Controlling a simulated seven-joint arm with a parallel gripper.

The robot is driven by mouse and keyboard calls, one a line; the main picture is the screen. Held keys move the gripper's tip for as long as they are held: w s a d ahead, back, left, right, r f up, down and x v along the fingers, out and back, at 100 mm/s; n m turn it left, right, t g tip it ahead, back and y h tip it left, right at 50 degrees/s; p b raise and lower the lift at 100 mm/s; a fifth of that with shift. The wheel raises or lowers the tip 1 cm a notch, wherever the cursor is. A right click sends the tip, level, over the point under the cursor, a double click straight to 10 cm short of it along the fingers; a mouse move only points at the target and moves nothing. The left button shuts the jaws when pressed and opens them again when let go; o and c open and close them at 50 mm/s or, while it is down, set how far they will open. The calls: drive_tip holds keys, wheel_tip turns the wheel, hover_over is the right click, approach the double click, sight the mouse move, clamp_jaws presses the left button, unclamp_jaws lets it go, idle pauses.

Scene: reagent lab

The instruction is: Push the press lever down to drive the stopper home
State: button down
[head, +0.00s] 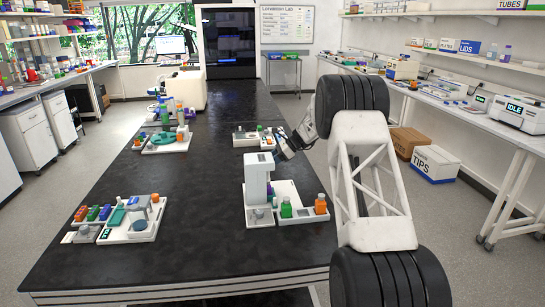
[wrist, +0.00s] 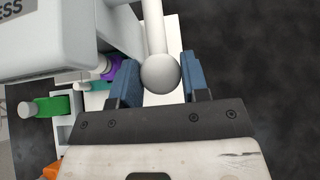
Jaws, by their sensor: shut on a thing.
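The white press (head: 257,172) stands upright on a white base plate near the middle of the black bench. My gripper (head: 284,154) is at its upper right side. In the wrist view, the press lever (wrist: 154,30) is a white rod ending in a pale round knob. The two blue fingers of my gripper (wrist: 161,80) are shut on the knob, one on each side. The press body (wrist: 60,40) fills the upper left there. The lever is hard to make out in the head view. I cannot make out the stopper clearly in either view.
A green-bodied bottle (head: 286,208) and an orange bottle (head: 321,204) stand on the plate right of the press. Another white station (head: 250,137) lies behind my gripper. A tray with coloured items (head: 125,215) is at front left. The bench between is clear.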

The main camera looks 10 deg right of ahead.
drive_tip(key=shift+f+y, duration=0.3)
drive_tip(key=shift+f, duration=0.05)
drive_tip(key=shift+a+f, duration=0.1)
drive_tip(key=shift+f, duration=0.55)
drive_tip(key=c, duration=1)
unclamp_jaws()
drive_tip(key=shift+o, duration=0.2)
drive_tip(key=shift+d+r, duration=0.3)
drive_tip(key=shift+r, duration=0.1)
drive_tip(key=v, duration=0.7)
